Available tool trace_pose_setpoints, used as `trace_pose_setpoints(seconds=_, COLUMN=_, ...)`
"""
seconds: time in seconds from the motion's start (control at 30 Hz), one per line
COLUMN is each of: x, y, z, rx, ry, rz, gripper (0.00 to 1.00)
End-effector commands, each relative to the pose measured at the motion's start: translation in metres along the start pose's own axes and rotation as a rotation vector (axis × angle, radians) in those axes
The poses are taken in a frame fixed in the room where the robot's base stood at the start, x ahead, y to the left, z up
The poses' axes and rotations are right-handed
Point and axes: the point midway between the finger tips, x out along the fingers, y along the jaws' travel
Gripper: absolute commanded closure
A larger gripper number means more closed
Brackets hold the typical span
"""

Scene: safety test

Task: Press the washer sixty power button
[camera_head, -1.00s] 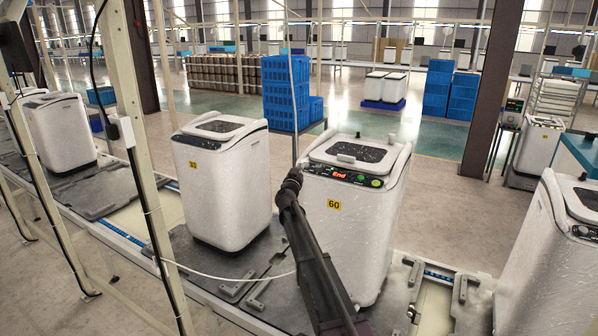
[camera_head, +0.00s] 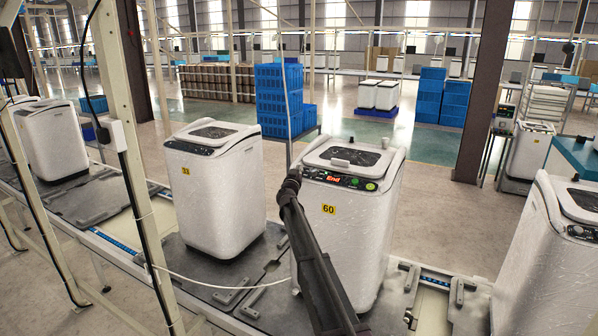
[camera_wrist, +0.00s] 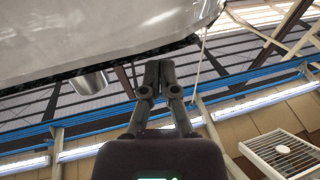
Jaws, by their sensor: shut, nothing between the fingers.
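The white washer labelled 60 (camera_head: 372,232) stands upright on the conveyor in the head view. Its sloped top panel (camera_head: 340,180) shows a lit red "End" display (camera_head: 333,179) and a green round button (camera_head: 371,186) at the right. My gripper (camera_head: 294,172) is at the panel's left end and hides part of it; contact cannot be told. In the wrist view my gripper (camera_wrist: 160,63) has its dark fingers together and empty. A white wrapped surface (camera_wrist: 90,35), likely a washer, is above them. The power button cannot be singled out.
Another white washer, apparently labelled 31 (camera_head: 214,195), stands to the left, and another (camera_head: 540,255) at the right edge. A pale frame post (camera_head: 128,130) and a thin cable (camera_head: 215,285) are at the front left. Blue crates (camera_head: 280,100) stand behind.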

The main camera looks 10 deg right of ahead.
Motion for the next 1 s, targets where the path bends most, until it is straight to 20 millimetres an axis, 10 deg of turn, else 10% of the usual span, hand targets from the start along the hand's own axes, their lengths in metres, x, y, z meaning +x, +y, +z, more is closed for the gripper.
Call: trace_pose_setpoints(seconds=1.0, x=0.004, y=0.001, z=0.02, rx=0.002, ry=-0.001, rz=0.0, gripper=1.0)
